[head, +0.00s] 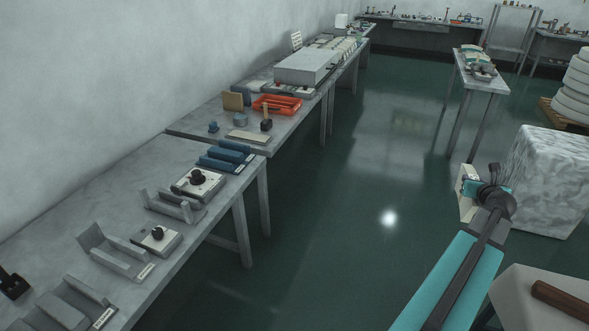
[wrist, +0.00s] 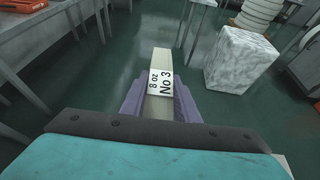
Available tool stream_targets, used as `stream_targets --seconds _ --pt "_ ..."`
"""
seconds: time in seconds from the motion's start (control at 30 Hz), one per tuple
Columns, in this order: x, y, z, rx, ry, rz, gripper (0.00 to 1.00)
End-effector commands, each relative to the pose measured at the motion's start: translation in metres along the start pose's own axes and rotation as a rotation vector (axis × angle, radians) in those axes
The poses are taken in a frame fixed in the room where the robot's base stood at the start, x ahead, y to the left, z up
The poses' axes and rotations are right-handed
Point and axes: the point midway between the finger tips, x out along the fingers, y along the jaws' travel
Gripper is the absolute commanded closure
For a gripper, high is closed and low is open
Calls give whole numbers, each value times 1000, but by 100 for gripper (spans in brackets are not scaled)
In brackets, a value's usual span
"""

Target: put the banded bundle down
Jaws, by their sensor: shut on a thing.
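The banded bundle (wrist: 160,61) is a pale cream bar with a white band reading "8 oz No 3". In the wrist view my gripper's purple fingers (wrist: 160,98) close on it from both sides, and its far end sticks out beyond them. In the head view the bundle (head: 464,206) shows partly, at the end of my teal arm, held in the air over the green floor. My gripper (head: 470,190) is mostly hidden there behind my wrist. The bundle is well right of the near bench and touches no surface that I can see.
The near bench (head: 120,203) on the left carries grey labelled cradles (head: 112,250), two knobbed boxes (head: 198,182) and blue blocks (head: 224,155). A second bench behind it holds a red tray (head: 277,105). A marbled block (head: 553,180) stands close right of my gripper. The floor between is clear.

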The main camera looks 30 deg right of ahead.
Motion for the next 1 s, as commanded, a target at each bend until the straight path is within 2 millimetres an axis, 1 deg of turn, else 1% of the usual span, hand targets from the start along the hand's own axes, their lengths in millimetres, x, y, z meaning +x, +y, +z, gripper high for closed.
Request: stream_targets --seconds 0.17,0.27,0.3,0.37,0.4,0.47,0.5,0.67,0.7,0.87,0.9,0.97,1.0 --pt "6 34 -1 -22 -1 55 100" --pt "11 65 -3 -43 -2 106 100" --pt "12 80 -4 -53 -1 132 100" --pt "15 103 -6 -69 -2 169 100" --pt "16 119 -7 -80 -2 197 100" --pt "17 144 -9 -97 -1 239 100" --pt "18 159 -11 -109 -1 266 100" --pt "16 224 -18 -155 -1 379 100" --pt "14 241 -20 -167 -1 408 100" --pt "5 304 -29 -215 -2 521 100" --pt "2 320 -32 -227 -1 551 100" --pt "-3 343 -36 -244 -2 594 100" --pt "-7 359 -38 -257 -2 624 100"
